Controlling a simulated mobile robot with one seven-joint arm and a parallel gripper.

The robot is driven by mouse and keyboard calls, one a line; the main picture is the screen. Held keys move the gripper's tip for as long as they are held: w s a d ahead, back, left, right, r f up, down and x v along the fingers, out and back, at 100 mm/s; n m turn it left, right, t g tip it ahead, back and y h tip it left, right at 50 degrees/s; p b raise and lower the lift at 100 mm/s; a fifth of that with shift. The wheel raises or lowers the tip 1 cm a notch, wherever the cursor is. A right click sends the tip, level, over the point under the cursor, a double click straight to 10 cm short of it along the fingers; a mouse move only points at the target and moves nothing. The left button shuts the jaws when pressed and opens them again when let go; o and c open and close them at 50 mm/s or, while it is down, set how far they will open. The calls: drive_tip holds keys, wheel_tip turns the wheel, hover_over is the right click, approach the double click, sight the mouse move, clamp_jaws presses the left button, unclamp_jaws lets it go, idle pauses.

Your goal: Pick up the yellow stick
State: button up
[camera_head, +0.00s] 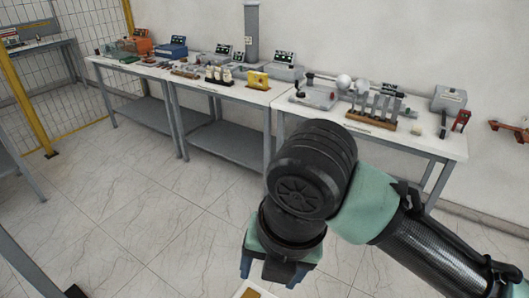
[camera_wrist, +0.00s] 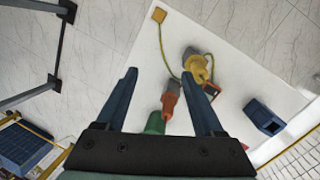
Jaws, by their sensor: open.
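My gripper (camera_wrist: 159,74) is open and empty, its two blue fingers apart above a white tabletop (camera_wrist: 140,55) in the wrist view. A yellow rounded piece (camera_wrist: 197,68) with a grey end lies on that top, beyond the right fingertip, with a thin yellow cord running from it. I cannot tell whether this is the yellow stick. An orange-red piece (camera_wrist: 169,98) and a green piece (camera_wrist: 155,123) lie between the fingers, the green one partly hidden by the gripper body. In the head view my gripper (camera_head: 270,276) points down at the bottom.
A blue box (camera_wrist: 263,116) stands at the right of the white top, and a small orange-yellow square (camera_wrist: 158,14) lies at its far corner. In the head view, grey benches (camera_head: 222,85) with several devices, including a yellow block (camera_head: 258,80), line the wall. The tiled floor between is clear.

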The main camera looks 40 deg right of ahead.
drive_tip(key=s+d, duration=0.1)
drive_tip(key=s+d+f+g, duration=0.1)
drive_tip(key=s, duration=0.1)
drive_tip(key=s+d+f+g, duration=0.1)
drive_tip(key=s, duration=0.1)
drive_tip(key=shift+s+d+f+n, duration=0.1)
drive_tip(key=shift+s+d+n, duration=0.1)
drive_tip(key=shift+n, duration=0.2)
wheel_tip(320, 180, down, 6)
drive_tip(key=shift+f+p, duration=0.25)
drive_tip(key=shift+p, duration=0.5)
drive_tip(key=shift+w+d+f+p, duration=0.15)
drive_tip(key=shift+f+p, duration=0.35)
drive_tip(key=shift+f, duration=1)
drive_tip(key=shift+w+d+f+p, duration=0.1)
drive_tip(key=shift+f+p, duration=0.4)
drive_tip(key=shift+f, duration=0.95)
clamp_jaws()
